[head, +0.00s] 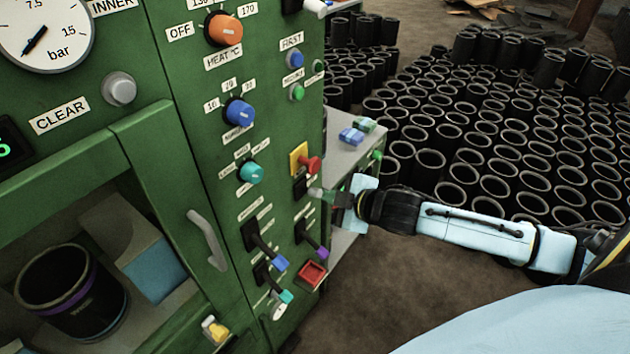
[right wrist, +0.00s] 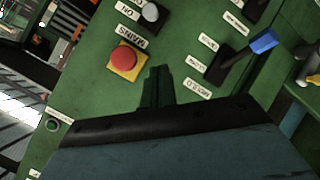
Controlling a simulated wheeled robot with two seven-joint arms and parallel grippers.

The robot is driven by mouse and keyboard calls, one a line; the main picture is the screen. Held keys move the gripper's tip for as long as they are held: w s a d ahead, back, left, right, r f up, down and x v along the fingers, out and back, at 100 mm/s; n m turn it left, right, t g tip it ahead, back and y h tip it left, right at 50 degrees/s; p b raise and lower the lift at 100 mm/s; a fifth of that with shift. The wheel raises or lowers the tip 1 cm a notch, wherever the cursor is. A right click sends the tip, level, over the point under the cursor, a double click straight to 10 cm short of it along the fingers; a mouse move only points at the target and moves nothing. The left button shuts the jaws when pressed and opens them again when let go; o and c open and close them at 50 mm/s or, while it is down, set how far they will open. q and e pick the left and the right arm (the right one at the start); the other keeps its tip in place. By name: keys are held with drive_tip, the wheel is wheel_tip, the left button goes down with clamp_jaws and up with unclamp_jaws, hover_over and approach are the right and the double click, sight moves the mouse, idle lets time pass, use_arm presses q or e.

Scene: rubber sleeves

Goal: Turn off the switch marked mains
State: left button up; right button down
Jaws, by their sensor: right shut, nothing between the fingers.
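The label reading MAINS shows upside down in the right wrist view, between a red mushroom button on a yellow plate (right wrist: 127,60) and a grey-tipped lever switch (right wrist: 150,14) with an ON label beside it. In the head view the dark switch housing (head: 300,184) sits just below the yellow plate and red button (head: 304,160). My right gripper (head: 332,197) is shut and empty, its fingertips pointing at the panel close to this switch. I cannot tell whether they touch it. In the right wrist view the closed fingers (right wrist: 157,88) show below the red button. My left gripper is out of view.
Nearby on the green panel are a blue-tipped lever (head: 280,261), a purple-tipped lever (head: 322,253), a red square button (head: 312,273) and a teal knob (head: 251,173). A grey side shelf (head: 345,160) stands behind my gripper. Many black sleeves (head: 455,170) stand on the floor.

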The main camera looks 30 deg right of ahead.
sight(315, 193)
drive_tip(key=shift+a+r, duration=0.2)
drive_tip(key=shift+r, duration=0.2)
drive_tip(key=x, duration=0.3)
drive_tip(key=d+x, duration=0.1)
drive_tip(key=x, duration=0.3)
drive_tip(key=d+f+x, duration=0.1)
drive_tip(key=x, duration=0.2)
drive_tip(key=shift+w+a+f, duration=0.1)
drive_tip(key=shift+w+f, duration=0.05)
drive_tip(key=shift+f, duration=0.15)
drive_tip(key=shift+d+f, duration=0.5)
drive_tip(key=shift+d, duration=0.05)
